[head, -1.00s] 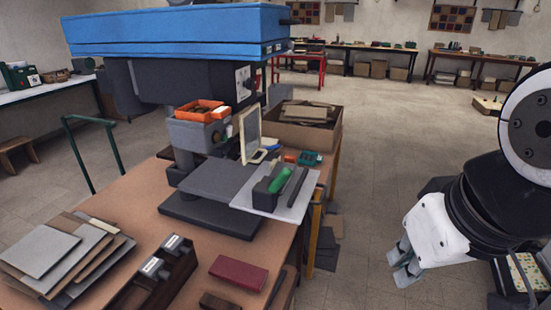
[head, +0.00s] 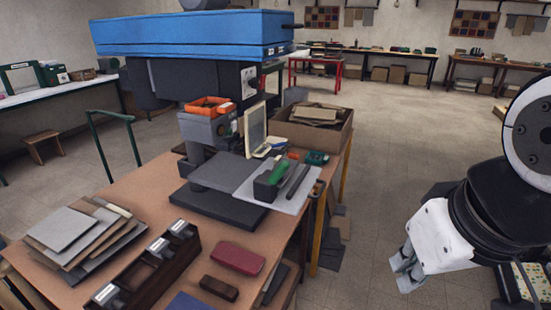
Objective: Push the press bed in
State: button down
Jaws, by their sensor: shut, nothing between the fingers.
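The press (head: 190,35) stands on the brown workbench, with a wide blue head over a dark body. Its bed seems to be the flat grey plate (head: 223,172) low under the head, above a dark base (head: 215,207). A lighter plate (head: 292,200) sticks out at the bed's right side, carrying a dark block with a green handle (head: 271,178) and a dark bar. My gripper (head: 403,272) is shut and empty at the lower right. It is beyond the bench's right edge, over the floor, well apart from the bed.
The workbench (head: 150,195) also holds a stack of boards (head: 75,238), a dark wooden rack (head: 150,268), a red case (head: 238,258) and a cardboard box (head: 325,130). Floor (head: 390,170) is clear between bench and gripper.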

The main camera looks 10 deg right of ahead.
jog(key=c, duration=2.4)
grip_release()
jog(key=c, duration=1.9)
grip_release()
jog(key=shift+w, duration=0.1)
jog(key=shift+o, duration=1.2)
jog(key=shift+w+f, duration=0.1)
jog(key=shift+w, duration=0.25)
jog(key=w+a+f+m+g+y+b, duration=0.1)
jog(key=w+f+y+b, duration=0.15)
jog(key=w, duration=0.45)
jog(key=w+a+f+g+y+b, duration=0.1)
jog(key=w+f+g+b, duration=0.15)
jog(key=w, duration=0.55)
jog(key=m+t+y+b, duration=0.5)
jog(key=t+y+b, duration=0.2)
jog(key=y+b, duration=0.4)
send_near(321, 189)
jog(key=shift+h, duration=0.45)
jog(key=x, duration=1)
jog(key=shift+s+b, duration=0.1)
jog(key=shift+b, duration=0.25)
